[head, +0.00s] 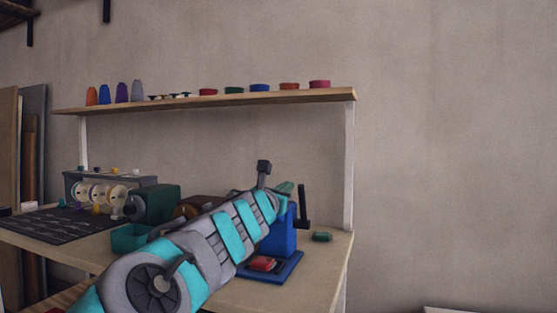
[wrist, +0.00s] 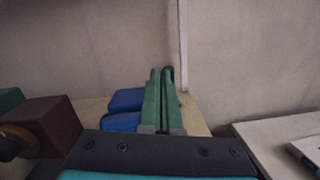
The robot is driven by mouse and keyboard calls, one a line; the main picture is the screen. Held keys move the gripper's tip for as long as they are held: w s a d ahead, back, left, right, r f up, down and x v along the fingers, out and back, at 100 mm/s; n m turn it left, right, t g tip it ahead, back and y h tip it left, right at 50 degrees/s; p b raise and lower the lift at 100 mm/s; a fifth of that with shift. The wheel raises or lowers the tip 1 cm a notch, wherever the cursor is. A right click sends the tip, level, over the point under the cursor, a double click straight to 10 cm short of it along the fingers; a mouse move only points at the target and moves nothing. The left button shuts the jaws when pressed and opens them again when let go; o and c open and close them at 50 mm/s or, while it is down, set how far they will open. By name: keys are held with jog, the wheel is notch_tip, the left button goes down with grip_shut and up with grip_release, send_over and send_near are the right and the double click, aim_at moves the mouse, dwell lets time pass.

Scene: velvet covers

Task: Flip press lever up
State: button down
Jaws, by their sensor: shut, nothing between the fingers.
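The blue press (head: 285,238) stands on the bench near its right end, on a blue base plate. My arm covers the upper left part of the press. My gripper (head: 288,188) is at the top of the press, just left of the lever. In the wrist view my gripper's green fingers (wrist: 159,98) are shut and empty. Blue parts of the press (wrist: 126,101) lie left of them. A dark curved tip shows behind the fingers; contact with the lever cannot be told.
A red block (head: 262,264) sits on the press base, and a small green item (head: 322,237) lies right of the press. A shelf (head: 220,100) with spools and colored tins runs above. A teal bin (head: 130,238) and machine stand left. A brown block (wrist: 50,120) shows left in the wrist view.

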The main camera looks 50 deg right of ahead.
jog(key=s+a+r, duration=0.1)
jog(key=a+r, duration=0.3)
jog(key=r, duration=0.3)
jog(key=shift+a, duration=0.2)
jog(key=shift+f, duration=0.15)
dwell(0.4)
